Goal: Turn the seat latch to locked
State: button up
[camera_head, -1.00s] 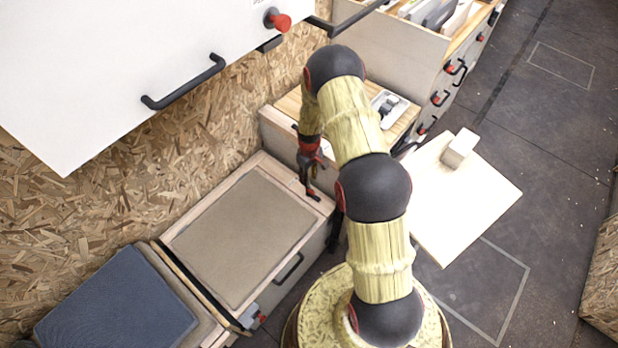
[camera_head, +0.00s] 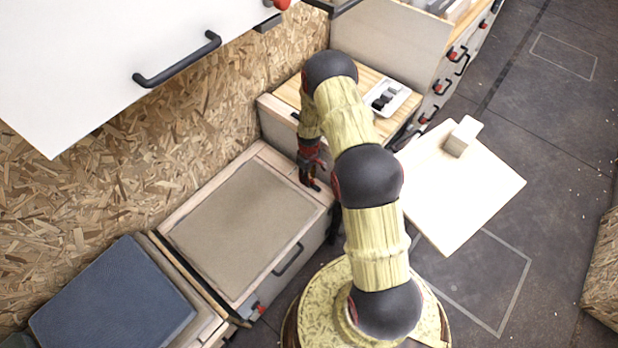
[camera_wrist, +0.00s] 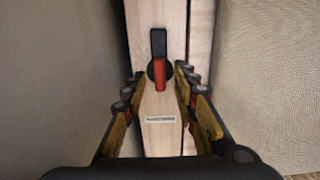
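The seat latch (camera_wrist: 159,70) shows in the wrist view on a pale wooden strip. It has a black round hub, a black bar towards the top of the picture and a red part pointing down. A small printed label (camera_wrist: 160,119) lies below it. My gripper (camera_wrist: 158,85) is open, with one finger on each side of the strip and the latch between and just beyond the tips. I cannot tell whether a finger touches it. In the head view my gripper (camera_head: 312,182) is low over the far corner of the seat box (camera_head: 245,228), hiding the latch.
A blue cushion (camera_head: 112,305) lies at the lower left. A white cabinet with a black handle (camera_head: 178,60) overhangs the upper left. A wooden counter (camera_head: 290,98) stands behind my gripper. A pale table board (camera_head: 460,195) holding a block (camera_head: 462,137) is to the right.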

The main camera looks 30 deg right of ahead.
jog(key=shift+c, duration=0.6)
grip_shut()
jog(key=shift+m, duration=0.3)
jog(key=m+p, duration=0.1)
jog(key=m, duration=0.5)
jog(key=shift+d, duration=0.15)
jog(key=m, duration=0.5)
jog(key=shift+d+r+m, duration=0.1)
jog(key=shift+m, duration=0.2)
jog(key=m, duration=0.5)
jog(key=shift+s+m+p, duration=0.15)
jog(key=shift+m+p, duration=0.15)
